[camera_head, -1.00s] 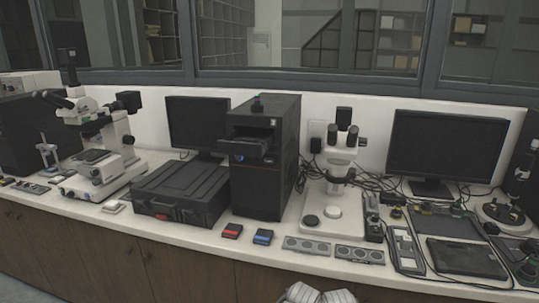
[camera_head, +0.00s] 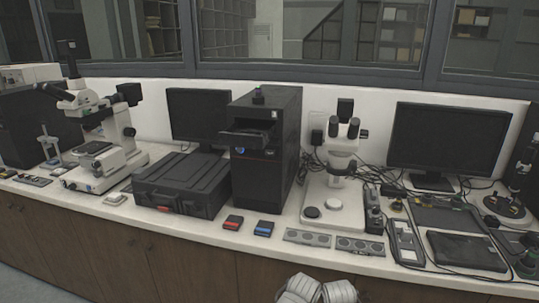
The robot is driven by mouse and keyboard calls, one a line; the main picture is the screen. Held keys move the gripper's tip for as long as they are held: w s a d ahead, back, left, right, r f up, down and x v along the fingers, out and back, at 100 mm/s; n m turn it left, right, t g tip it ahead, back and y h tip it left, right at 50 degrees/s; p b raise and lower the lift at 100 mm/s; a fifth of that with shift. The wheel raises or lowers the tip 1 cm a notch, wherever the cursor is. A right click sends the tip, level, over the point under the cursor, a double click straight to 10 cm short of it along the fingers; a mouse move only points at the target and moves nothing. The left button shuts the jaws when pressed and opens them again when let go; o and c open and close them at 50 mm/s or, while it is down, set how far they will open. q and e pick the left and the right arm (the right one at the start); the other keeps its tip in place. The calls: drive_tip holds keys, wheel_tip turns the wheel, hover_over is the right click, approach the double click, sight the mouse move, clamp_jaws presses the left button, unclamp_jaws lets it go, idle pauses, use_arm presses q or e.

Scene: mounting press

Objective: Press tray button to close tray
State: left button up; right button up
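The black tower-shaped machine (camera_head: 267,180) stands upright on the white counter near the middle. Its tray (camera_head: 250,138) sticks out of the upper front, so the tray is open. A small blue spot (camera_head: 239,150) shows on the front just below the tray; I cannot tell for sure whether it is the tray button. Pale rounded parts of my own body show at the bottom edge, well below the machine. Neither of my grippers can be made out.
A black case (camera_head: 182,184) stands left of the machine. Red (camera_head: 233,222) and blue (camera_head: 264,228) small boxes lie before it. A white microscope (camera_head: 338,190) with cables stands right. A larger microscope (camera_head: 100,140) is at left. The counter's front edge (camera_head: 200,233) is mostly clear.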

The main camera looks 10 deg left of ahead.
use_arm(q)
clamp_jaws()
idle(1.1)
